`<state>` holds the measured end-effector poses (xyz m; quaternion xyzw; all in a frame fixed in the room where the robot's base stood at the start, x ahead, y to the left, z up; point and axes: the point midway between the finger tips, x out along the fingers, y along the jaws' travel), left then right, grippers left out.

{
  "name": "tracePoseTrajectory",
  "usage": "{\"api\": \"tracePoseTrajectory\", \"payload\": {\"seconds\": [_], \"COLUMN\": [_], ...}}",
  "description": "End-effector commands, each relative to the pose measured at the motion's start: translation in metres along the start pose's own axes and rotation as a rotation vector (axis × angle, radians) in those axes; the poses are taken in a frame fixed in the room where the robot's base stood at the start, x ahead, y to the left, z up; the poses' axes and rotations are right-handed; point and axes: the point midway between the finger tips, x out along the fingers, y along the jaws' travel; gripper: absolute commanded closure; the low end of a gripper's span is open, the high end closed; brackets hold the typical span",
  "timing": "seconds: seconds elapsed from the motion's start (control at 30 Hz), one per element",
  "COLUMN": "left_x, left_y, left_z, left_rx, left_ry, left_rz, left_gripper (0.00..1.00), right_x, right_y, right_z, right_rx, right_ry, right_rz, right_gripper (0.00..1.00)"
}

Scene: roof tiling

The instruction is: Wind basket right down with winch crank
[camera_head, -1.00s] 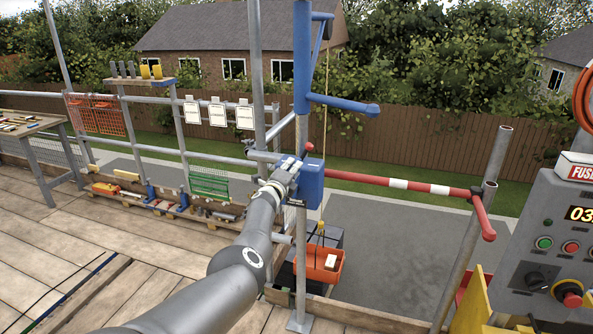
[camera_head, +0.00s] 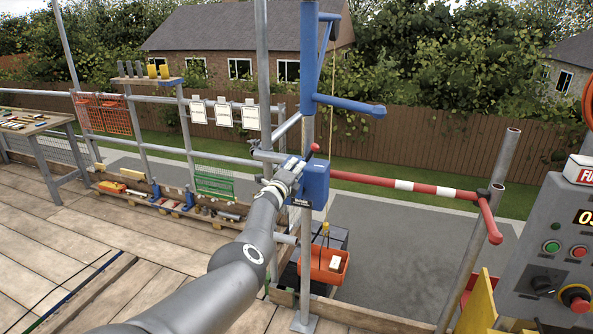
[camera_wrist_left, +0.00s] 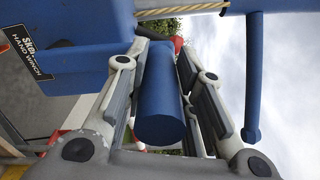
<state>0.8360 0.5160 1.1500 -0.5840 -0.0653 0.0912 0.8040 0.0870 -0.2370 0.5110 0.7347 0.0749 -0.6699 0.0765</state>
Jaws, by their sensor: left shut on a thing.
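The blue hand winch (camera_head: 314,184) is fixed to the blue and grey post, with a red knob (camera_head: 315,148) at its top. My left gripper (camera_head: 296,168) is at the winch's left side. In the left wrist view its fingers (camera_wrist_left: 172,90) are shut on the blue cylindrical grip (camera_wrist_left: 162,105) of the winch crank. The winch body (camera_wrist_left: 75,50) with its label shows beside it. The orange basket (camera_head: 315,273) hangs on a rope below the winch, beyond the deck edge, with a pale item inside. My right gripper is not in view.
A red and white barrier bar (camera_head: 405,185) runs right from the winch post. A blue hoist arm (camera_head: 350,106) is above. The control box (camera_head: 545,225) stands at the right. A workbench (camera_head: 35,125) stands far left; the deck between is mostly clear.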

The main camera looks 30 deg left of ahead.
Motion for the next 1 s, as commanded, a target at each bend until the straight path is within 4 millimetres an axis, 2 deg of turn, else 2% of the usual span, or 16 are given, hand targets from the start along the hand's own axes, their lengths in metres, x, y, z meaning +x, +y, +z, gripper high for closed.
{"api": "tracePoseTrajectory", "payload": {"seconds": [0.03, 0.07, 0.1, 0.23, 0.3, 0.63, 1.0], "left_x": [-0.001, -0.001, -0.001, -0.001, -0.001, -0.012, -0.035], "left_y": [-0.003, -0.003, -0.003, -0.002, -0.002, 0.006, 0.000], "left_z": [0.017, 0.017, 0.017, 0.017, 0.017, 0.013, 0.005], "left_rx": [0.013, 0.013, 0.013, 0.012, 0.013, 0.017, 0.007], "left_ry": [-0.027, -0.027, -0.027, -0.027, -0.027, -0.020, -0.010], "left_rz": [0.001, 0.001, 0.001, 0.001, 0.002, 0.009, -0.002], "left_gripper": [1.00, 1.00, 0.70, 0.55, 0.52, 0.52, 0.52], "right_x": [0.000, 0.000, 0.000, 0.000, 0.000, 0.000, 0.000], "right_y": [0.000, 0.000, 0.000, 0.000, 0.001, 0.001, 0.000], "right_z": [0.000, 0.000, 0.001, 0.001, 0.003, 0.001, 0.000], "right_rx": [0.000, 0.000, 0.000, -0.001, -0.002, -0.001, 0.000], "right_ry": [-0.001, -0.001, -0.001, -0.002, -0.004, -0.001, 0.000], "right_rz": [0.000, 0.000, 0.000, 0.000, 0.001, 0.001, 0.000], "right_gripper": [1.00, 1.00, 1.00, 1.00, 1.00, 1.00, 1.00]}}
